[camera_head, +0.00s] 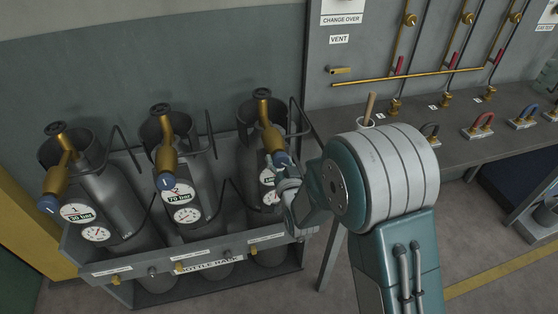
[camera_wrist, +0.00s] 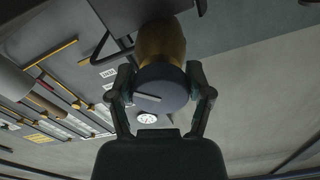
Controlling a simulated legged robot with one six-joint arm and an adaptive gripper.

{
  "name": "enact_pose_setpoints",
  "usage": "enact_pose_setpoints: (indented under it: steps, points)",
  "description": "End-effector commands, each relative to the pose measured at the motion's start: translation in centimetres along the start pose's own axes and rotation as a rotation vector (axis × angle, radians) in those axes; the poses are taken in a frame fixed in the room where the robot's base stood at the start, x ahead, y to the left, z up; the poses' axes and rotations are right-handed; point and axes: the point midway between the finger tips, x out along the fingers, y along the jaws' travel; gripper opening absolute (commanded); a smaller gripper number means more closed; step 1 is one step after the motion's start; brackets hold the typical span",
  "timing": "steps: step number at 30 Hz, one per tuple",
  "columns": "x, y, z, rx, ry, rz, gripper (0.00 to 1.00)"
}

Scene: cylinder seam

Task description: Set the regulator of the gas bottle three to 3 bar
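Three grey gas bottles stand in a rack. My gripper (camera_head: 280,170) is at the regulator (camera_head: 265,112) of the rightmost bottle, which I take as bottle three. This brass regulator ends in a blue knob (camera_head: 281,158). In the wrist view the dark blue knob (camera_wrist: 162,88), with a pale pointer line, sits between my two fingers (camera_wrist: 162,80). The fingertips appear to touch its opposite sides. The brass body (camera_wrist: 161,42) is behind the knob. The rightmost bottle's gauges (camera_head: 268,178) are partly hidden by my gripper, and I cannot read them.
The left bottle's gauge (camera_head: 76,213) is labelled 30 bar and the middle one's (camera_head: 179,193) 70 bar. Curved dark rails stand around the bottles. A bench (camera_head: 480,120) and a wall panel with brass valves (camera_head: 410,20) are at right.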

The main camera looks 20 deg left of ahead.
Motion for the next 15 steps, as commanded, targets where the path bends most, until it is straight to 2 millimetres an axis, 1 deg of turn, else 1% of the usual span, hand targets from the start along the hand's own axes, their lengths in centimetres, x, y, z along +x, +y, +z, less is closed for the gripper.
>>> enact_pose_setpoints:
  steps: [5, 12, 15]
  points:
    - [0.09, 0.03, -0.06, -0.009, 0.002, 0.001, 0.18]
    - [0.13, 0.09, -0.07, -0.13, 0.003, 0.001, 0.18]
    - [0.14, 0.09, -0.08, -0.149, 0.003, 0.001, 0.18]
